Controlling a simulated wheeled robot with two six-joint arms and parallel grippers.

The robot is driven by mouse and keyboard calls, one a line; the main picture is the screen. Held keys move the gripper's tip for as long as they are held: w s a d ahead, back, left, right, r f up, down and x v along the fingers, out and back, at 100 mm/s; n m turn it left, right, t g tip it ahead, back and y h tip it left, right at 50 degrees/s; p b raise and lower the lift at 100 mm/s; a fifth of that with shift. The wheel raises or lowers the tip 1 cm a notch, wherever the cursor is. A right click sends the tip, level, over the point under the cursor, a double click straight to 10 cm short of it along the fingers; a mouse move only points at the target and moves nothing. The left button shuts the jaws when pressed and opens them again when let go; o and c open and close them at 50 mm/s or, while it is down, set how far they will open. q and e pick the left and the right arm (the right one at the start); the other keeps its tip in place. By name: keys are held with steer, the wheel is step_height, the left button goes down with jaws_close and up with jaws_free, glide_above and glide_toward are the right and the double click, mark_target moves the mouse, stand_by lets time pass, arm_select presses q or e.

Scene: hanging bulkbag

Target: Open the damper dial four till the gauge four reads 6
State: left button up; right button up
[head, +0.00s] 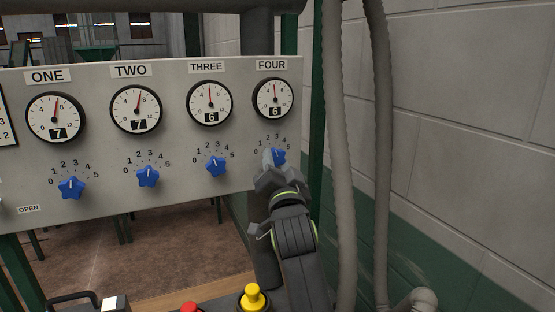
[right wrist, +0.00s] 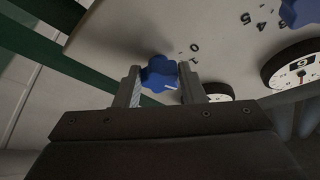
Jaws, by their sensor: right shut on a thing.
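The grey panel (head: 180,112) carries labelled gauges and blue star-shaped dials. Gauge four (head: 275,98) is at the panel's right end; its needle points nearly straight up and its window reads 6. Dial four (head: 279,156) is below it, partly hidden by my right gripper (head: 269,163). In the right wrist view, dial four (right wrist: 159,73) sits between the two fingers of my right gripper (right wrist: 170,85), which is shut on it. Dial four's white mark faces the lower right in that view. My left gripper is not in view.
Gauge three (head: 209,103) reads 6; gauges one (head: 55,117) and two (head: 136,109) read 7. Dial three (head: 216,167) is left of my right gripper. Grey hoses (head: 341,120) hang close on the right. Yellow (head: 252,297) and red (head: 190,307) buttons are at the bottom.

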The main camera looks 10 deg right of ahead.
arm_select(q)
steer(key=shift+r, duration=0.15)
arm_select(e)
steer(key=shift+m, duration=0.4)
steer(key=o, duration=1)
